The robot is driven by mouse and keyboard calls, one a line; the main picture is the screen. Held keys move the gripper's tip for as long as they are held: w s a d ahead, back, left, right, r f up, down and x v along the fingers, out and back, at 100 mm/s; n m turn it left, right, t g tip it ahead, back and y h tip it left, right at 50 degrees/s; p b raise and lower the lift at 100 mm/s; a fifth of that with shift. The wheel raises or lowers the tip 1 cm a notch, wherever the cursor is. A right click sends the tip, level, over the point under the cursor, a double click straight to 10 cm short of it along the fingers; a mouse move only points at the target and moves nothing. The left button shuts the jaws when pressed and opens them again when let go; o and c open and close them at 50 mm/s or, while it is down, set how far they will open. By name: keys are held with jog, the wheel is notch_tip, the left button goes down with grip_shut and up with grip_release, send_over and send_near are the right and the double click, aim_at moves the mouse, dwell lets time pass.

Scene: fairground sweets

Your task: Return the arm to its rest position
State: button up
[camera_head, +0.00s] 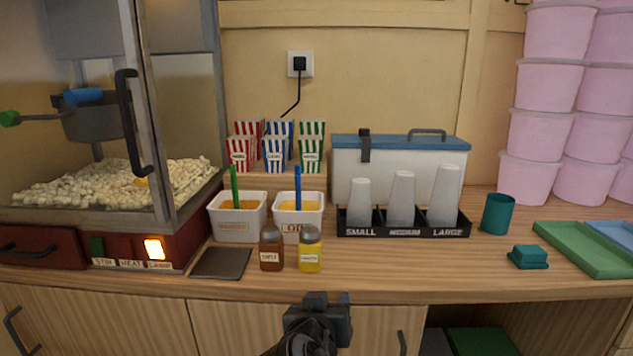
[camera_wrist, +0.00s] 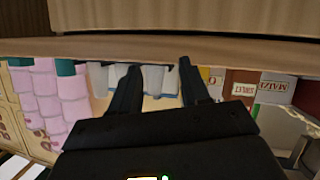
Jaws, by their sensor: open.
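My gripper (camera_head: 318,300) shows at the bottom middle of the head view, in front of the counter's front edge and low against the cabinet doors. In the wrist view its two dark fingers (camera_wrist: 158,85) stand apart with nothing between them. The wrist view looks upside down past the counter edge, with the cups and tubs behind the fingers. My gripper touches none of the goods on the counter.
The wooden counter (camera_head: 400,275) holds a popcorn machine (camera_head: 150,240) at left, two white tubs, two shakers, a cup rack (camera_head: 402,230), a teal cup (camera_head: 497,213), a teal block (camera_head: 528,257) and a green tray (camera_head: 585,250). Pink buckets (camera_head: 530,130) are stacked at right.

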jog(key=s+d+f+n+y, duration=0.2)
jog(key=s+d+f, duration=0.5)
jog(key=s, duration=0.4)
jog(key=s+d+f+n+y, duration=0.1)
jog(key=s+d+f+y, duration=0.1)
jog(key=s+d+f, duration=0.8)
jog(key=s+r+m, duration=0.1)
jog(key=s+r, duration=0.4)
jog(key=s, duration=0.4)
jog(key=s+d+r+t, duration=0.1)
jog(key=s+r, duration=0.5)
jog(key=s, duration=0.3)
jog(key=s+d+r+m, duration=0.1)
jog(key=s+r, duration=0.4)
jog(key=s, duration=0.4)
jog(key=shift+s+d+r+m, duration=0.15)
jog(key=shift+s+m, duration=0.15)
